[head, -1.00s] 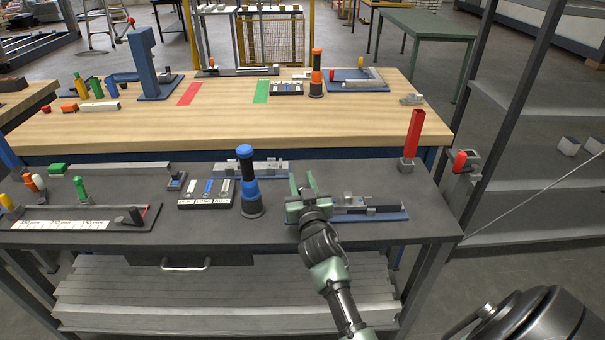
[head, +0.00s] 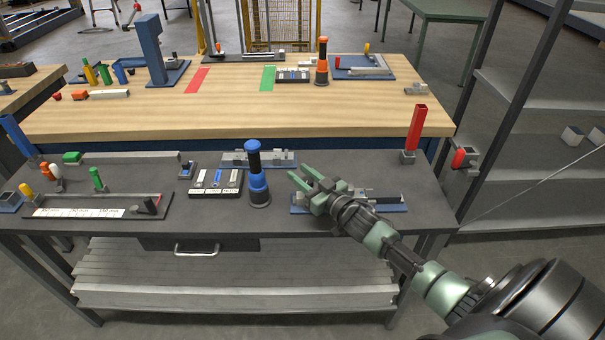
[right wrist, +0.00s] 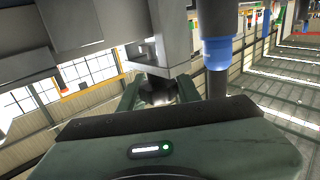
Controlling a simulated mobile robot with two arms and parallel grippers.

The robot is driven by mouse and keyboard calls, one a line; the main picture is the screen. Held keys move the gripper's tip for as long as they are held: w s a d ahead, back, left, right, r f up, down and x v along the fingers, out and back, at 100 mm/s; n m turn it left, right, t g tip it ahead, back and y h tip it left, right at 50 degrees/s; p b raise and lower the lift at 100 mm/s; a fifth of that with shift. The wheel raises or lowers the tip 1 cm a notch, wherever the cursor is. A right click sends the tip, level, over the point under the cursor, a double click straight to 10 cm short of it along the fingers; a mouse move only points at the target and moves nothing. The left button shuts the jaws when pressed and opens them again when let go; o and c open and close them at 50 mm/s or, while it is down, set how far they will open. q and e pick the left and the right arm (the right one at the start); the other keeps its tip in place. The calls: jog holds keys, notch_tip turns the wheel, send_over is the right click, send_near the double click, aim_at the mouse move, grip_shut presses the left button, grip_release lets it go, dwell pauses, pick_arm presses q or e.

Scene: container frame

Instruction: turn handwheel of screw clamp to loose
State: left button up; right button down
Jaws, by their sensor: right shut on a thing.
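The screw clamp (head: 391,203), grey blocks and a dark bar on a blue base plate, lies on the right of the dark bench top. My right gripper (head: 303,175) is over the left part of the clamp, fingers pointing up-left, and its hand and arm cover much of the clamp. In the right wrist view, the right gripper (right wrist: 158,92) has its fingers on either side of a dark round piece, which looks like the handwheel (right wrist: 157,97), close under a grey block (right wrist: 158,45). The handwheel is hidden in the head view. My left gripper is not in view.
A blue and black upright tool (head: 257,172) stands left of my right gripper. A second blue-based fixture (head: 258,159) lies behind it. A red upright block (head: 416,128) stands at the bench's right edge. A label tray (head: 215,183) is further left. A wooden table (head: 130,115) adjoins behind.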

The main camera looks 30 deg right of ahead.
aim_at(312, 184)
dwell(0.3)
jog(key=c, duration=1.2)
grip_release()
jog(key=shift+c, duration=0.2)
jog(key=shift+o, duration=1.2)
jog(key=shift+w, duration=0.15)
jog(key=shift+w+f, duration=0.1)
jog(key=shift+f, duration=0.05)
jog(key=s, duration=0.5)
jog(key=s+d+b, duration=0.1)
jog(key=s, duration=0.1)
jog(key=shift+s, duration=0.4)
